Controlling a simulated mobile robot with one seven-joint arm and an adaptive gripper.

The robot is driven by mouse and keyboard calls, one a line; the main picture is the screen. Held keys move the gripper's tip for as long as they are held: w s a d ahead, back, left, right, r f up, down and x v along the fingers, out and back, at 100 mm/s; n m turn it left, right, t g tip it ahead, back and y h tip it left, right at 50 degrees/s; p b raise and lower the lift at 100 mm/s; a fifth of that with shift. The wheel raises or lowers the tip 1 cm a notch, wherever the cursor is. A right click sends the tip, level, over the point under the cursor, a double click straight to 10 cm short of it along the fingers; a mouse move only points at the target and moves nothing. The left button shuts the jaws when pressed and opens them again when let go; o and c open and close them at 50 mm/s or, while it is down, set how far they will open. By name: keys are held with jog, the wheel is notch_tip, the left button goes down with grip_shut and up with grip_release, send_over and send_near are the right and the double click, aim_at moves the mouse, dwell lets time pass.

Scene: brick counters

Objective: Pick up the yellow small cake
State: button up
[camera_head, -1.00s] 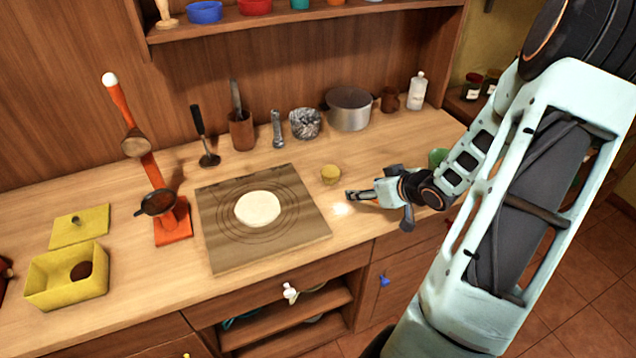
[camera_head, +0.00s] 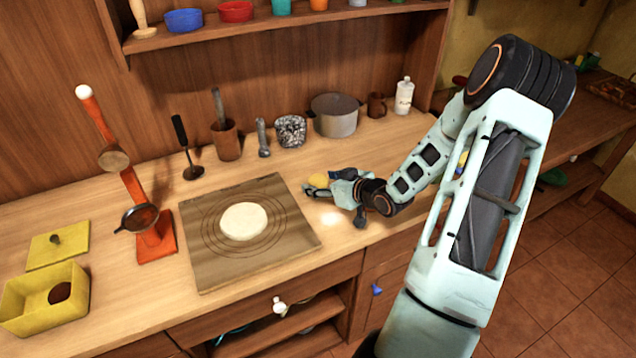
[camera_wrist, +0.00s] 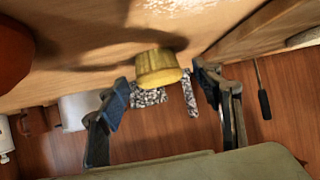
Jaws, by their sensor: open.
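The yellow small cake (camera_head: 318,181) sits on the wooden counter, just right of the board, partly hidden by my gripper in the head view. In the wrist view the cake (camera_wrist: 158,68) shows whole, with ridged sides and a flat face. My gripper (camera_head: 318,185) is open at the cake. In the wrist view its two fingers (camera_wrist: 162,92) stand apart, one to each side of the cake, with a visible gap at both sides. The cake lies a little beyond or level with the fingertips; I cannot tell exactly.
A wooden board (camera_head: 210,270) with flat dough (camera_head: 243,221) lies left of my gripper. A metal pot (camera_head: 335,116), a speckled bowl (camera_head: 291,131) and a brown mug (camera_head: 376,105) stand behind. A yellow box (camera_head: 20,318) is far left. The counter front near my gripper is clear.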

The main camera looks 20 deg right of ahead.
jog(key=shift+x, duration=1.1)
jog(key=c, duration=1.2)
jog(key=shift+c, duration=0.2)
jog(key=shift+r, duration=0.2)
